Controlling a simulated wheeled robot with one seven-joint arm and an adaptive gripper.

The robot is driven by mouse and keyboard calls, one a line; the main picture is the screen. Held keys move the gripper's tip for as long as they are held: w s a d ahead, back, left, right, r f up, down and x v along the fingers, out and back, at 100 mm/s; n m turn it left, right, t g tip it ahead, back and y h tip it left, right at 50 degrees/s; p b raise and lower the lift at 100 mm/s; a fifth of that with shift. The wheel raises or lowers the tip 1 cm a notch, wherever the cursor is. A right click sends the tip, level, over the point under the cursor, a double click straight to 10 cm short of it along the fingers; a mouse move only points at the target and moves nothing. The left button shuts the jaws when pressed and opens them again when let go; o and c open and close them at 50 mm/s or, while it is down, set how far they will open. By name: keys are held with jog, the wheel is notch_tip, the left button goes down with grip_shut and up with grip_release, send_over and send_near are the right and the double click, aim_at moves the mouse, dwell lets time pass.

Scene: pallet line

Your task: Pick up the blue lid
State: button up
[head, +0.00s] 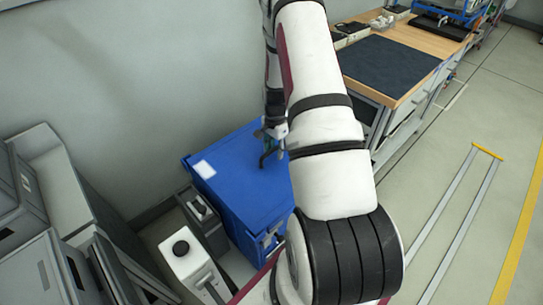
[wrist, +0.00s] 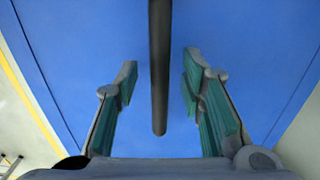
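The blue lid (head: 235,172) tops a blue box standing against the wall in the head view. It has a white label near its left corner. In the wrist view the lid (wrist: 230,50) fills most of the picture, with a dark bar-shaped handle (wrist: 159,70) on it. My gripper (head: 268,158) is over the lid in the head view, partly hidden by my arm. In the wrist view my gripper (wrist: 159,88) is open, with one green-padded finger on each side of the handle and a gap on both sides. Whether the fingertips touch the lid cannot be told.
A wooden workbench (head: 425,38) with a dark mat stands at the upper right. Grey machines (head: 45,265) crowd the lower left, and a white unit with a black knob (head: 182,250) stands close to the box. The floor (head: 475,150) at right is open, with marked lines.

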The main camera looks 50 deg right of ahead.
jog(key=shift+f, duration=0.1)
jog(key=shift+c, duration=0.2)
grip_shut()
